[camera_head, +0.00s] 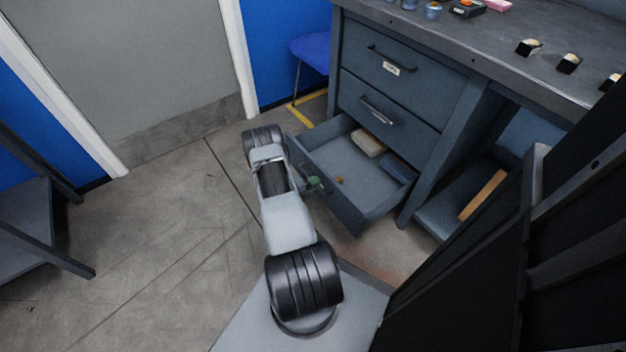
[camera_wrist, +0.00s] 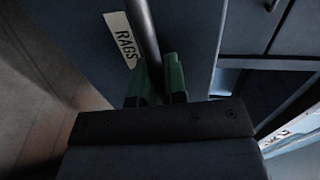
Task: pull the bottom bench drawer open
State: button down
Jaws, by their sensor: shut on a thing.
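The bottom bench drawer (camera_head: 345,200) stands pulled out from the bench, with its inside showing in the head view. A tan block and a blue-grey item lie toward its back, and a small orange-brown thing lies nearer its front. In the wrist view its front (camera_wrist: 85,45) bears a label reading RAGS, beside a round bar handle (camera_wrist: 146,35). My gripper (camera_wrist: 160,75), with green fingers, is shut on that handle. In the head view my gripper (camera_head: 314,183) shows only partly, at the drawer front; my arm hides part of that front.
Two shut drawers (camera_head: 390,110) sit above it in the grey bench (camera_head: 460,60), whose top holds small items. A lower shelf (camera_head: 450,215) lies right of the drawer. A blue chair (camera_head: 310,50) stands behind. A dark rack (camera_head: 40,225) is at left; the floor (camera_head: 170,220) between is clear.

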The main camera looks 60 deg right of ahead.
jog(key=shift+s+d, duration=0.1)
jog(key=shift+d, duration=0.1)
jog(key=c, duration=1.2)
grip_release()
jog(key=p+v, duration=0.3)
jog(key=v, duration=1.1)
jog(key=shift+f, duration=0.1)
